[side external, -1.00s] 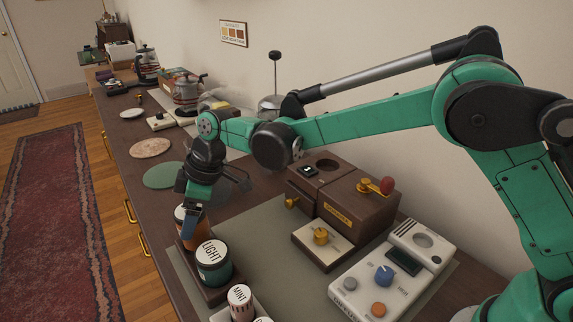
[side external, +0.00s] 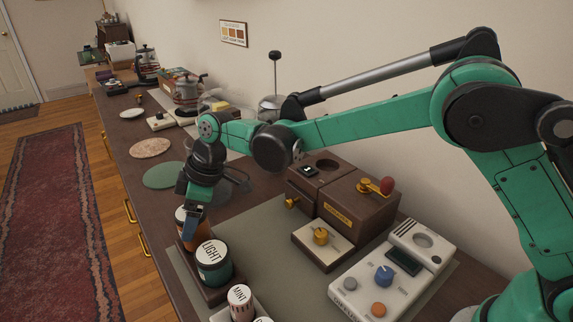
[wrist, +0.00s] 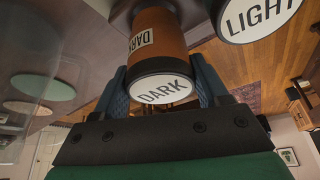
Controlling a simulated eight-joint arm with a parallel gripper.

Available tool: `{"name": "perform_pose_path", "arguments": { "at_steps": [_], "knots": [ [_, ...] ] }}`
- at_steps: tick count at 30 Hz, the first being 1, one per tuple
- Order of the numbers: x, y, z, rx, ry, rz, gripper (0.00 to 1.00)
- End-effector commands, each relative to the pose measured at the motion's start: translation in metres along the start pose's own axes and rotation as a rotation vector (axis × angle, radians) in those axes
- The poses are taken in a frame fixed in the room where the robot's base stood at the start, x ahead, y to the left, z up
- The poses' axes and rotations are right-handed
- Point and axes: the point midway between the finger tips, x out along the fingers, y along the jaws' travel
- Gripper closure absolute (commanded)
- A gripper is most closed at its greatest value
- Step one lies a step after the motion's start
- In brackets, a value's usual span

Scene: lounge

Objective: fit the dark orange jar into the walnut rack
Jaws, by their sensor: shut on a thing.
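The dark orange jar (wrist: 157,40) has a white lid marked DARK and an orange-brown body. It shows in the wrist view between the two blue fingers of my gripper (wrist: 163,88), which is shut on it. In the side view, the jar (side external: 203,226) is partly hidden behind my gripper (side external: 190,228). It stands at the far end of the walnut rack (side external: 228,293), beside the green LIGHT jar (side external: 213,262). The LIGHT lid also shows in the wrist view (wrist: 260,14). Whether the jar's base is fully seated is hidden.
A white holder with a MINT jar (side external: 240,300) stands nearest the camera. A wooden box with a brass crank (side external: 360,205) and a white control panel (side external: 385,280) stand to the right. The grey mat (side external: 265,240) between is mostly clear.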

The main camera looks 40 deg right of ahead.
Motion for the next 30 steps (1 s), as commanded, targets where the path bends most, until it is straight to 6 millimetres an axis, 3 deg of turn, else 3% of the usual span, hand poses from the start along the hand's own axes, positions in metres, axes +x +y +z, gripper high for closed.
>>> {"name": "perform_pose_path", "arguments": {
  "at_steps": [28, 29, 30],
  "knots": [
    [0.022, 0.0, 0.009, 0.0, 0.0, 0.0, 1.0],
    [0.022, 0.0, 0.009, 0.0, 0.0, 0.0, 0.3],
    [0.022, 0.0, 0.009, 0.0, 0.0, 0.0, 0.19]
  ]
}}
